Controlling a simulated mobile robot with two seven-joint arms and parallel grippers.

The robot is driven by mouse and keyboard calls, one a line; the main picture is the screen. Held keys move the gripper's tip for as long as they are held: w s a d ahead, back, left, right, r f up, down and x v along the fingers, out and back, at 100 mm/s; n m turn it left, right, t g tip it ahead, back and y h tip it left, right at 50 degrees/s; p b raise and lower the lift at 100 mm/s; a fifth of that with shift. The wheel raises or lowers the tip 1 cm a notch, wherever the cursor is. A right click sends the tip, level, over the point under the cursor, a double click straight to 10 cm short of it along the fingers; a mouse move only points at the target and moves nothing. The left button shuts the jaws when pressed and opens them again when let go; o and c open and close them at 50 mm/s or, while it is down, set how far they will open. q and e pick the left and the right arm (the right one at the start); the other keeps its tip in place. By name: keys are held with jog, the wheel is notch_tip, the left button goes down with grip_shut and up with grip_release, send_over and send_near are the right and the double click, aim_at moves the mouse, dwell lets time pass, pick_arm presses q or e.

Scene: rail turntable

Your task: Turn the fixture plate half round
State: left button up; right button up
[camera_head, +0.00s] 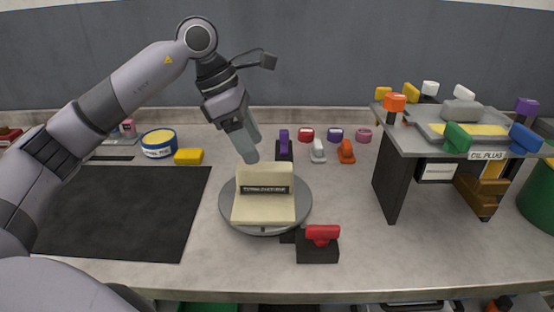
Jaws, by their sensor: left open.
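The round grey fixture plate (305,212) lies on the bench near the middle. A cream L-shaped block (263,210) with a dark label strip stands on it, its upright part at the back. My left gripper (248,156) is open and comes down from the upper left. Its fingertips are just above and behind the block's upright part in the picture; I cannot tell whether they touch it. No object shows between the fingers. My right gripper is not in view.
A red-handled part on a black base (318,250) sits close at the plate's front right. Several coloured clamps stand behind it, including a purple one (284,146). A raised grey stand (392,140) is at right. A black mat (130,215) lies clear at left.

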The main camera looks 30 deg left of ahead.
aim_at(263, 165)
pick_arm(q)
jog(key=shift+x, duration=3.45)
jog(key=shift+s+d, duration=0.1)
grip_shut()
